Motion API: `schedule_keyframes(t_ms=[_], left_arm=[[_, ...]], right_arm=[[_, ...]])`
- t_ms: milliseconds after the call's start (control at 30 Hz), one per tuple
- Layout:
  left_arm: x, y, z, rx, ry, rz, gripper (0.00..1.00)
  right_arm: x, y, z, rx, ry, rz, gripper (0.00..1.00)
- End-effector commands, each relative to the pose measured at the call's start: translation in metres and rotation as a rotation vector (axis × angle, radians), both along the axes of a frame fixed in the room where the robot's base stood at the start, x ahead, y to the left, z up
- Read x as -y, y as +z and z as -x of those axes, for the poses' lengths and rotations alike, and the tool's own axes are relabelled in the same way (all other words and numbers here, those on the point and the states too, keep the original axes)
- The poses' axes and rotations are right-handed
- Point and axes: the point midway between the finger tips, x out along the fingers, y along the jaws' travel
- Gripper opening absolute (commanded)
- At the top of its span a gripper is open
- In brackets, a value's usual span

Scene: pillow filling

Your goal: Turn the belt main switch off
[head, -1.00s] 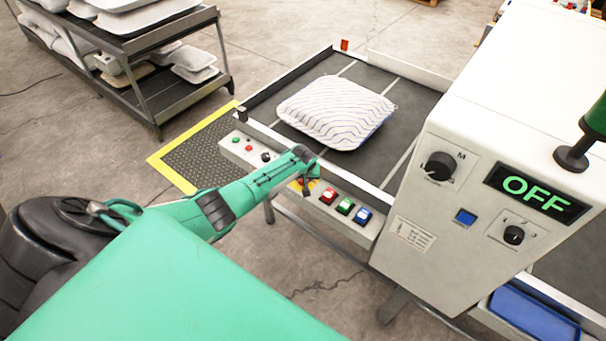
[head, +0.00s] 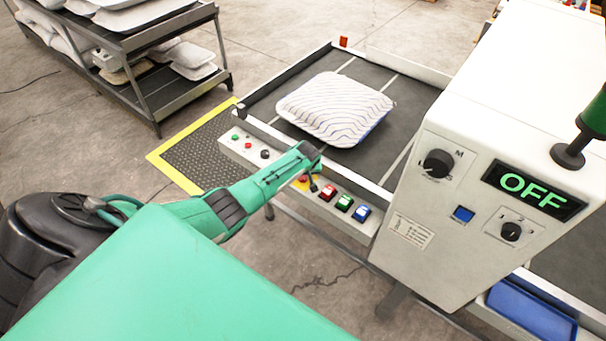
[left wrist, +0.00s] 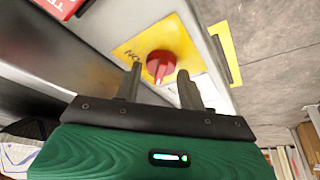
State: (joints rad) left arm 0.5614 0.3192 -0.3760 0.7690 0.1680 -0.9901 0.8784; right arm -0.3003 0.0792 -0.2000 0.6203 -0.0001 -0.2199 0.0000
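The belt main switch is a red rotary knob on a yellow plate, seen in the left wrist view (left wrist: 165,60). Its white pointer mark faces down toward my fingers, and the plate lettering is only partly readable. In the head view the yellow plate (head: 301,186) is mostly hidden by my left gripper (head: 314,180). My left gripper is open, and in the left wrist view its two fingers (left wrist: 159,71) point at the knob, one tip on each side of its lower part. I cannot tell whether they touch it. My right gripper is not in view.
Red, green and blue buttons (head: 344,203) sit right of the switch on the belt's front rail. A patterned pillow (head: 335,108) lies on the dark belt (head: 408,98). The white control box (head: 412,205) stands at right; its display (head: 533,190) reads OFF.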

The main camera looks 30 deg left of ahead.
Motion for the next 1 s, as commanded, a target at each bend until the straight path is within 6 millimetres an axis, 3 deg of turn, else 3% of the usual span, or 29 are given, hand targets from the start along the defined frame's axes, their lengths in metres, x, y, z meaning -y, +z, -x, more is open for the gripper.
schedule_keyframes(t_ms=[67,467,1000], left_arm=[[0.0,0.0,0.0,0.0,0.0,0.0,0.54],[0.002,0.004,0.002,-0.001,-0.002,0.0,0.54],[0.019,0.066,0.021,0.002,-0.002,0.002,0.54]], right_arm=[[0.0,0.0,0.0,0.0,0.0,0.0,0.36],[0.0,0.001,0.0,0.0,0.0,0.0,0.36],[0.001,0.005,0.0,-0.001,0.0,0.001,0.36]])
